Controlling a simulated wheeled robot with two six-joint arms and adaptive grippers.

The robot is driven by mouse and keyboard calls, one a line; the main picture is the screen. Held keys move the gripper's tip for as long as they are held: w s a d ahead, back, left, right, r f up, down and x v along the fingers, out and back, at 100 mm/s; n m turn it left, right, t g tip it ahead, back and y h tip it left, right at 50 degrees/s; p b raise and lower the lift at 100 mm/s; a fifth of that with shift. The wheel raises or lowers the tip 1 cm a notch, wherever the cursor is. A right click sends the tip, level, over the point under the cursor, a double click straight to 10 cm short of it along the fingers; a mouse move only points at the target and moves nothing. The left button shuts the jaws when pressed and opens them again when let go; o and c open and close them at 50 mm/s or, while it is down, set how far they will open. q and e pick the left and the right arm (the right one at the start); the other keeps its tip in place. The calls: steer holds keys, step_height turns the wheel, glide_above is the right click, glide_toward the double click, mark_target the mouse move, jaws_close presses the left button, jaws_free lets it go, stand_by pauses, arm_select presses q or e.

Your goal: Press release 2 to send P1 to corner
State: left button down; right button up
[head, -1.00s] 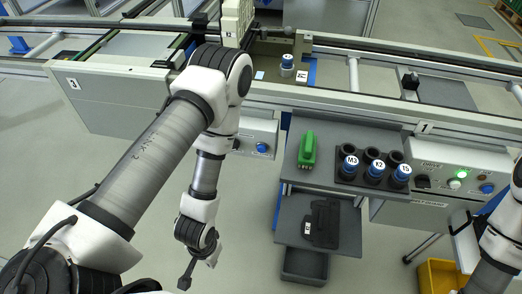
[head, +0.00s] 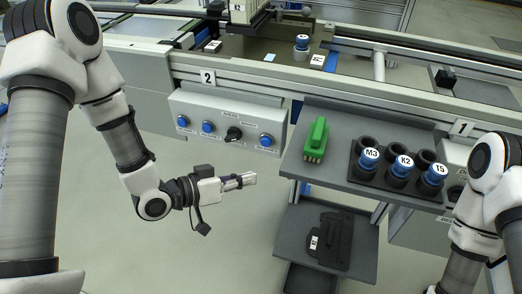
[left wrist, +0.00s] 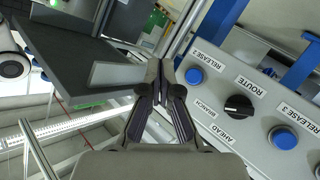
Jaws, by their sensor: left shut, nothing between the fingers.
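The station 2 control panel (head: 225,115) carries blue buttons and a black knob below the sign 2. In the left wrist view the button beside the RELEASE 2 label (left wrist: 194,75) is the one nearest my fingers. In the head view this release 2 button (head: 266,140) is at the panel's right end. My left gripper (head: 252,178) is shut and empty, below and in front of that button and apart from it. Its closed fingers also show in the left wrist view (left wrist: 161,70). I cannot read a P1 mark anywhere. My right gripper is out of view.
The ROUTE knob (left wrist: 238,105) and RELEASE 3 button (left wrist: 283,137) sit beside release 2. A grey shelf (head: 335,115) right of the panel bears a green brush-like tool (head: 315,140) and a black holder (head: 365,172) with blue-capped pieces. The conveyor rail (head: 350,85) runs behind.

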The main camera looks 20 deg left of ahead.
mark_target(266, 142)
arm_select(q)
steer(key=shift+w, duration=0.1)
steer(key=w, duration=0.8)
steer(key=shift+w+d, duration=0.2)
steer(key=shift+w, duration=0.1)
stand_by(1.2)
steer(key=shift+w+p, duration=0.3)
steer(key=shift+w, duration=0.1)
steer(key=shift+w, duration=0.5)
stand_by(0.9)
steer(key=shift+s, duration=0.1)
steer(key=shift+s+p, duration=0.3)
steer(key=shift+s, duration=0.5)
